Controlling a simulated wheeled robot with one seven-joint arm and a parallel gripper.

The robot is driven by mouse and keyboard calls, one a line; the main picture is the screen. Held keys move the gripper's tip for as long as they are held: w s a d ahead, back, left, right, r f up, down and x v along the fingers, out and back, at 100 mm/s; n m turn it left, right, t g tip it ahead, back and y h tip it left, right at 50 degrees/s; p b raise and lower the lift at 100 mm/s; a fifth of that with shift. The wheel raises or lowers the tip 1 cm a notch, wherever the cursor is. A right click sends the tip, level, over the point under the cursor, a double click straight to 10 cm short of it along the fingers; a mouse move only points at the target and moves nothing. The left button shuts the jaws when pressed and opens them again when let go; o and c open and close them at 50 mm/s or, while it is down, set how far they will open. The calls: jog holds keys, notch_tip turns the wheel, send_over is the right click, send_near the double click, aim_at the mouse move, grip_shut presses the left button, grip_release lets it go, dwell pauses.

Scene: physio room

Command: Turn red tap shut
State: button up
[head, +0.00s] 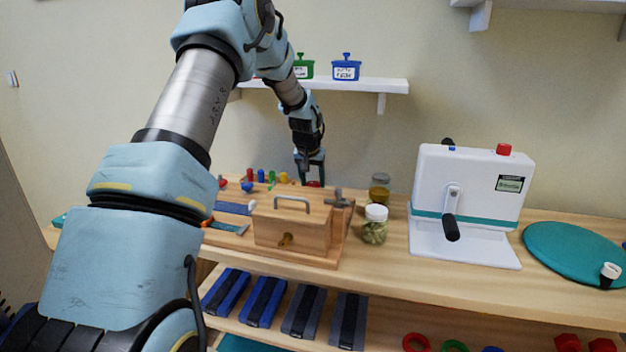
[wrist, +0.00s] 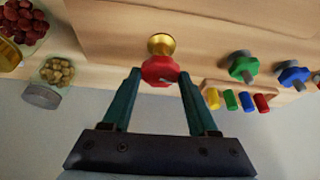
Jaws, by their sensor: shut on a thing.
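The red tap (wrist: 160,70) is a red knob on a round brass base, fixed to a wooden board. In the wrist view it sits between the two fingertips of my gripper (wrist: 159,77), which is shut on it. In the head view my gripper (head: 311,172) points down behind the wooden box, and only a bit of the red tap (head: 313,184) shows below the fingers. The fingers partly cover the sides of the knob, and I cannot tell how far it is turned.
In the wrist view a green knob (wrist: 243,67) and a blue knob (wrist: 293,75) stand to the right, with small coloured pegs nearby. A wooden box (head: 292,228), a jar (head: 374,224) and a white crank machine (head: 470,200) stand on the bench. A shelf (head: 385,85) hangs above.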

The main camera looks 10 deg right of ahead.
jog(key=m+h+p, duration=0.1)
jog(key=m, duration=0.2)
jog(key=m+g+h+p, duration=0.1)
jog(key=m, duration=0.2)
jog(key=shift+w+a+m+g, duration=0.1)
jog(key=shift+a+m+g, duration=0.1)
jog(key=shift+m+g, duration=0.1)
jog(key=m+g, duration=0.1)
jog(key=m, duration=0.2)
jog(key=m+g, duration=0.1)
jog(key=m, duration=0.2)
jog(key=shift+w+h, duration=0.2)
jog(key=shift+h, duration=0.2)
jog(key=m+g, duration=0.1)
jog(key=m, duration=0.2)
jog(key=m+g, duration=0.1)
jog(key=m, duration=0.2)
jog(key=shift+w+m+g+y, duration=0.15)
jog(key=shift+m+g+y, duration=0.15)
jog(key=shift+m+g, duration=0.1)
jog(key=m+y, duration=0.1)
jog(key=m, duration=0.2)
jog(key=m+g+y+p, duration=0.1)
jog(key=m, duration=0.2)
jog(key=shift+w+d+g, duration=0.1)
jog(key=shift+d+g, duration=0.05)
jog(key=shift+g, duration=0.15)
jog(key=shift+m, duration=0.3)
jog(key=o, duration=1.4)
jog(key=shift+c, duration=0.2)
